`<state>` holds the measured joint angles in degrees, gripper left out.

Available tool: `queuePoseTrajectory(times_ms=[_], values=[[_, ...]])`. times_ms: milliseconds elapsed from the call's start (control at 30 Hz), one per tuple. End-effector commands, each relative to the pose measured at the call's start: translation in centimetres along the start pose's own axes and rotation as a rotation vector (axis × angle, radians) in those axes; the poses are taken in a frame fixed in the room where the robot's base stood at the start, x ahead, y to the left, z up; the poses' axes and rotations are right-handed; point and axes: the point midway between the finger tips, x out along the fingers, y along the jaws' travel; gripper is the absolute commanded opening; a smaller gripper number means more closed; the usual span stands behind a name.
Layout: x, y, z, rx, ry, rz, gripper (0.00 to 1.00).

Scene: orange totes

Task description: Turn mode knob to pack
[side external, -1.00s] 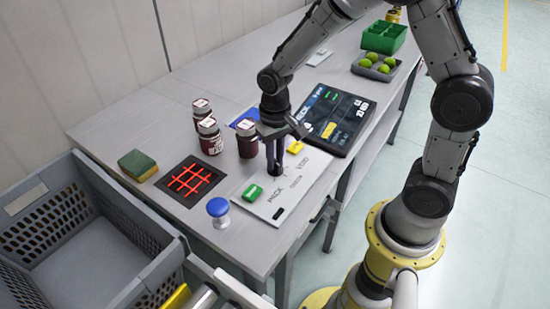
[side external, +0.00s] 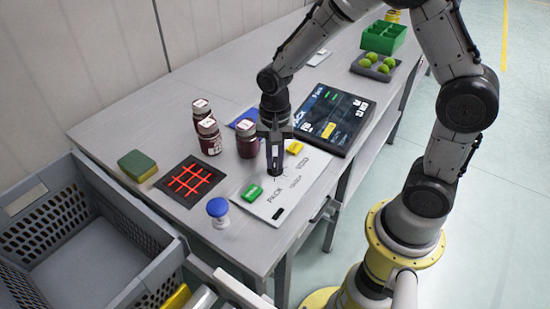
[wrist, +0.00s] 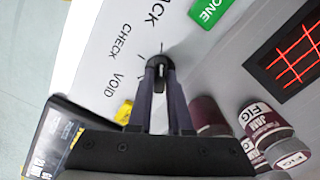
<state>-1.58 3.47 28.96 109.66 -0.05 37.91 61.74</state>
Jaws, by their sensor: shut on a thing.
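The mode knob (wrist: 160,58) is a small dark knob on a white panel (side external: 262,208). The panel carries the printed words PACK, CHECK and VOID; PACK is partly cut off in the wrist view. My gripper (side external: 275,168) points down at the panel, its two fingers closed around the knob; it also shows in the wrist view (wrist: 160,75). The fingers hide most of the knob. A thin dark mark above it in the wrist view points roughly toward the PACK word. The tilted screen (side external: 333,118) appears to read PACK.
A green button (side external: 252,192) and a yellow button (side external: 295,147) sit on the panel. A blue-topped button (side external: 218,208), a red-lit grid (side external: 188,182) and a sponge (side external: 137,164) lie left. A grey crate (side external: 150,270) stands front left.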

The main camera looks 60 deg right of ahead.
Motion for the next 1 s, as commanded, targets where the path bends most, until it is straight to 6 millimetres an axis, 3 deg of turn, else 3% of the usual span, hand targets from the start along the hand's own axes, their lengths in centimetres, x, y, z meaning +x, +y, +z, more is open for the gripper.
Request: queuePoseTrajectory(times_ms=[467,500,667,1000], values=[[-0.09,0.04,0.12,0.016,-0.003,0.001,0.0],[-0.1,0.04,0.13,0.016,-0.003,0.001,0.21],[-0.07,0.02,0.09,0.015,-0.002,0.001,0.47],[-0.32,-0.03,0.02,0.013,0.0,-0.001,0.47]])
